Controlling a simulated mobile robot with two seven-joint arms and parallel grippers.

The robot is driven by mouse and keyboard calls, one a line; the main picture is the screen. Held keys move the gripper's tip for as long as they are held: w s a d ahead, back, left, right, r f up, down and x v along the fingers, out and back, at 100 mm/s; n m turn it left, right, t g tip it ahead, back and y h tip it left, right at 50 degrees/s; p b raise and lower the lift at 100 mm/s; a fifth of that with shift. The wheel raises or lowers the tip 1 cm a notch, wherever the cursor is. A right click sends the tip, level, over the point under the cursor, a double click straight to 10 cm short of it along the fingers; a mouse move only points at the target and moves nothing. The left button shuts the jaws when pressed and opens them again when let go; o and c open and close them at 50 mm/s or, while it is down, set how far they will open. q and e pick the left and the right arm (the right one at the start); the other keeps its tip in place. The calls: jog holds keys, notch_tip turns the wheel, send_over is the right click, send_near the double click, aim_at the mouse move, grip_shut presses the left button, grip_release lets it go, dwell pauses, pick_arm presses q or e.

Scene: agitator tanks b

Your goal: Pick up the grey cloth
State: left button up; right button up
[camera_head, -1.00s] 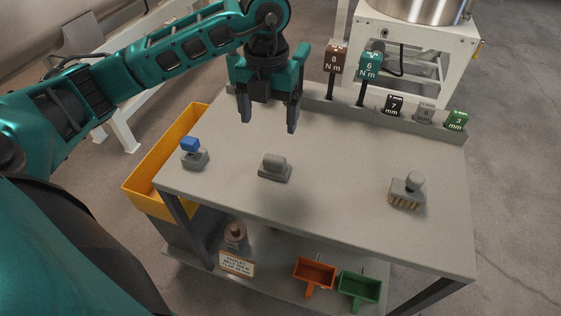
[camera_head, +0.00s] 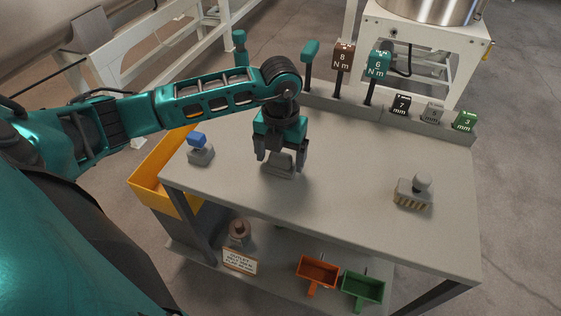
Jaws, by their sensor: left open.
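The grey cloth (camera_head: 278,167) is a small folded grey lump on a flat grey base, on the grey bench top (camera_head: 345,183). My left gripper (camera_head: 282,160) points down right over it in the head view, open. One finger shows on each side of the lump, and the cloth's upper part is partly hidden by the gripper. I cannot tell whether the fingers touch it. My right gripper is not in view.
A blue-topped grey item (camera_head: 200,150) stands left of the cloth, and a brush with a grey knob (camera_head: 414,190) stands to the right. Tools with labelled blocks (camera_head: 376,64) line the back edge. A yellow bin (camera_head: 150,185) hangs at the left. Orange (camera_head: 317,271) and green (camera_head: 362,288) scoops lie below.

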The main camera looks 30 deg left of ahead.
aim_at(281, 154)
pick_arm(q)
jog(key=shift+c, duration=0.2)
jog(key=c, duration=1)
jog(key=shift+r, duration=0.15)
notch_tip(281, 154, up, 20)
jog(key=shift+f+p, duration=0.1)
jog(key=shift+p, duration=0.75)
jog(key=o, duration=0.5)
jog(key=c, duration=0.4)
